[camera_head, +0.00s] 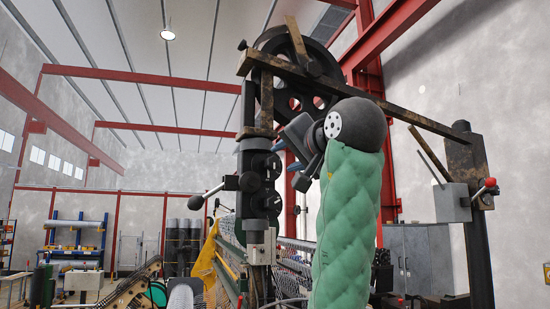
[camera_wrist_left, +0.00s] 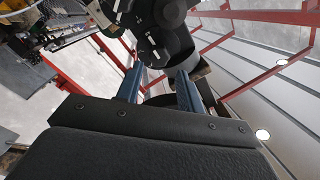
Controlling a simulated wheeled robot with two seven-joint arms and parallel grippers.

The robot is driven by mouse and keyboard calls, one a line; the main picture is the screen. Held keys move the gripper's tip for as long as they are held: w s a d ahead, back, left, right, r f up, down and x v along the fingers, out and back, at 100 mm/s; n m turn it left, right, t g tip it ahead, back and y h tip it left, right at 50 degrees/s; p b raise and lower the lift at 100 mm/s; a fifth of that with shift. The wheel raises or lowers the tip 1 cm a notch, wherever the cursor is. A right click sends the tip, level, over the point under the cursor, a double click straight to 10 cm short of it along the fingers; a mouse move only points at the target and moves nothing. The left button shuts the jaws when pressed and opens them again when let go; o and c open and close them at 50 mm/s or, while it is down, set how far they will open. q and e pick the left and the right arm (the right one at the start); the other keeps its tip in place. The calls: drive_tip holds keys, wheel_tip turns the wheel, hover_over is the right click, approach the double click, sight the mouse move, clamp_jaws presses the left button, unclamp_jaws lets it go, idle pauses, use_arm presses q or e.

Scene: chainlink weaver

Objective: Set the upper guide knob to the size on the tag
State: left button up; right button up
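Two round black knobs sit one above the other on the dark machine post in the head view: the upper guide knob (camera_head: 263,165) and a lower knob (camera_head: 265,205). My left gripper (camera_head: 284,156) comes from the right at the upper knob's height, its blue fingers pointing left at it. In the left wrist view the two blue fingers (camera_wrist_left: 158,75) are spread apart, with black round knob parts (camera_wrist_left: 165,38) with small white marks just beyond the tips. Contact cannot be told. The knob's setting is too small to read. I see no readable size tag. My right gripper is out of view.
A large black wheel (camera_head: 298,65) and a long rusty beam (camera_head: 400,112) are above my gripper. A grey box (camera_head: 452,202) with a red-knobbed lever is at right. Wire mesh lies below.

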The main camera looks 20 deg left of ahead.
sight(275, 163)
use_arm(q)
drive_tip(key=p+x, duration=0.2)
drive_tip(key=x, duration=0.3)
drive_tip(key=shift+d+r+p, duration=0.1)
drive_tip(key=shift+d+p, duration=0.05)
drive_tip(key=shift+p, duration=0.15)
drive_tip(key=shift+w+a+p, duration=0.3)
drive_tip(key=shift+a, duration=0.1)
drive_tip(key=shift+w, duration=0.2)
drive_tip(key=c, duration=0.7)
drive_tip(key=shift+f, duration=0.2)
